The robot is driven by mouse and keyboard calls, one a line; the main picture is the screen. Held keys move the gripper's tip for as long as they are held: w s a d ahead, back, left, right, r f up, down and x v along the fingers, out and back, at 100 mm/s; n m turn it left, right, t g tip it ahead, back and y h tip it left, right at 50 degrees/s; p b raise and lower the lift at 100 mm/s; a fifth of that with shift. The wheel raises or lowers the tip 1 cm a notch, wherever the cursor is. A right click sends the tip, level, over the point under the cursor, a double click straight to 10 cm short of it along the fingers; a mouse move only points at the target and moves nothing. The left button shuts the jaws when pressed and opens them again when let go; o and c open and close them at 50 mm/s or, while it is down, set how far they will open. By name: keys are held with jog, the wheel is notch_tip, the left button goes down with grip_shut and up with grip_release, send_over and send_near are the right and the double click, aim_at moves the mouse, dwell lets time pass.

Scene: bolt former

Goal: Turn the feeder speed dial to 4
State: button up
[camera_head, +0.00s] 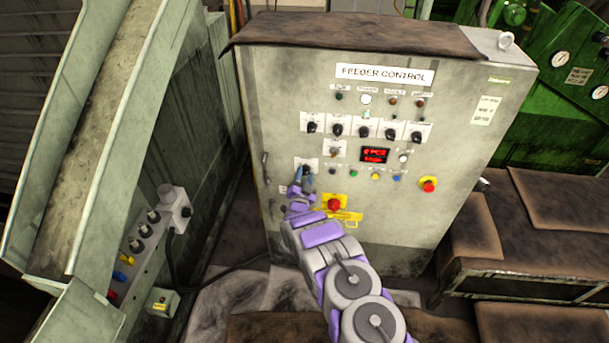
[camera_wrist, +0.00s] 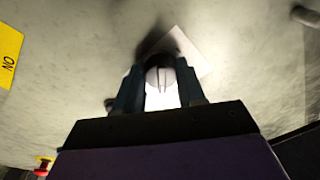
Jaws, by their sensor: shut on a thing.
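The grey control cabinet (camera_head: 455,95) marked FEEDER CONTROL stands in front of me. My gripper (camera_head: 303,187) is at the lower left of its face, shut on a dark round dial knob (camera_head: 307,170) with a pale plate behind it. In the wrist view the two dark fingers (camera_wrist: 159,92) lie on either side of the dial knob (camera_wrist: 160,72), which has a pale line across it. The pale plate (camera_wrist: 187,45) shows partly behind the knob and looks tilted in this view. The dial's numbers and pointer setting cannot be read.
A red button (camera_head: 334,204) on yellow is just right of my gripper, and another red button (camera_head: 428,184) is farther right. A row of black knobs (camera_head: 364,132) and a red display (camera_head: 375,155) sit above. A metal chute (camera_head: 105,120) stands left.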

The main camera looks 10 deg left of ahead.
jog(key=shift+s+a+f+m, duration=0.1)
jog(key=shift+f+m, duration=0.1)
jog(key=shift+m, duration=0.1)
dwell(0.4)
jog(key=o, duration=0.9)
jog(key=shift+o, duration=0.8)
jog(key=shift+r, duration=0.1)
jog(key=s+f+p, duration=0.2)
jog(key=s+p, duration=0.1)
jog(key=s, duration=1.4)
jog(key=shift+a, duration=0.35)
